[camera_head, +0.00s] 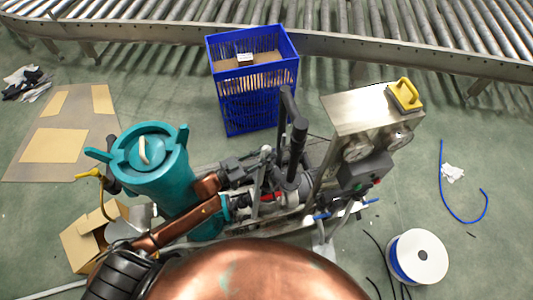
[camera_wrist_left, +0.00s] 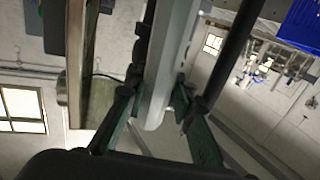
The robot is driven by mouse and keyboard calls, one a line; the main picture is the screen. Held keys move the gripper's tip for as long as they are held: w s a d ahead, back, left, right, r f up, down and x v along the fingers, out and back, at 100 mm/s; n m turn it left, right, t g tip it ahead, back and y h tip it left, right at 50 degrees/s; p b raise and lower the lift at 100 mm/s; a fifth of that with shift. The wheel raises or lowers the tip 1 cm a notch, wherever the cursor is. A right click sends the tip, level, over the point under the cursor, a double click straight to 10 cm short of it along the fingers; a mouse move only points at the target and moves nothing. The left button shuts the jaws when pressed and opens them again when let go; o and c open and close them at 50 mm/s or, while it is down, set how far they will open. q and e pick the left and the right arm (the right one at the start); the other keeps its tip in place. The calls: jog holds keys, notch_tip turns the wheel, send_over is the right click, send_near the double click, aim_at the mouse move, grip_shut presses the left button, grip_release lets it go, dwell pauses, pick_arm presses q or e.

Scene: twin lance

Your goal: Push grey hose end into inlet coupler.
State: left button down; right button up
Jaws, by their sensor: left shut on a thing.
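My left gripper (camera_head: 240,201) reaches in from the lower left, beside the teal canister and among the pump fittings. In the left wrist view its dark green fingers (camera_wrist_left: 156,98) close from both sides on a long light grey piece (camera_wrist_left: 166,65), which looks like the grey hose end. The piece runs up between the fingers, its near end rounded. In the head view the piece is too small and crowded to make out. I cannot pick out the inlet coupler among the fittings, or tell whether the hose end touches it. My right gripper is not in view.
The teal canister (camera_head: 150,180) stands left of the pump skid. A blue crate (camera_head: 252,108) is behind. A white cable reel (camera_head: 428,252) lies front right.

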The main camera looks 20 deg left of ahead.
aim_at(267, 149)
pick_arm(q)
jog(key=shift+r+p, duration=0.1)
jog(key=shift+p, duration=0.5)
dwell(0.9)
jog(key=shift+f+b, duration=1.3)
jog(key=shift+f, duration=1.15)
jog(key=c, duration=1.6)
grip_release()
notch_tip(267, 149, up, 10)
jog(key=shift+r, duration=0.1)
